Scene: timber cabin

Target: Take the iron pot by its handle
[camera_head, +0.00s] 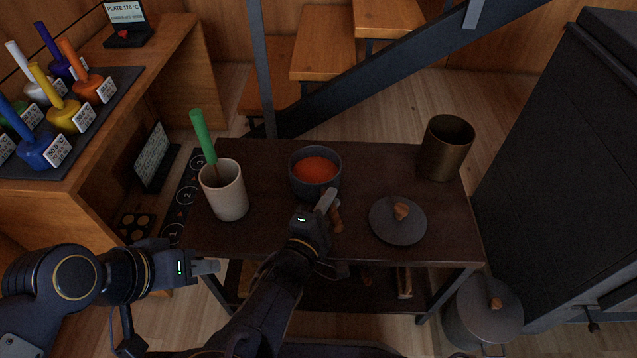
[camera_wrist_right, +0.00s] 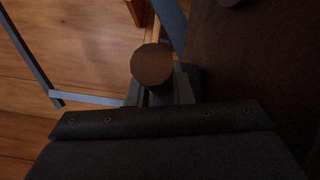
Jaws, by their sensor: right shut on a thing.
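The iron pot (camera_head: 301,188) is dark and round, holds something orange-red, and stands upright on the dark table. Its brown wooden handle (camera_head: 337,220) points toward me. My right gripper (camera_head: 328,203) is at the near side of the pot, shut on the handle. In the right wrist view the round brown end of the handle (camera_wrist_right: 152,66) shows between the fingers (camera_wrist_right: 158,92). My left gripper (camera_head: 206,267) is off the table's near left corner, apart from the pot; its finger gap does not show clearly.
On the table (camera_head: 265,225) stand a pale cup (camera_head: 226,198) with a green-handled tool, a lid (camera_head: 398,228) with a wooden knob, and a brown-metal canister (camera_head: 447,150). A lidded pot (camera_head: 482,315) stands below right, beside the black stove (camera_head: 560,170).

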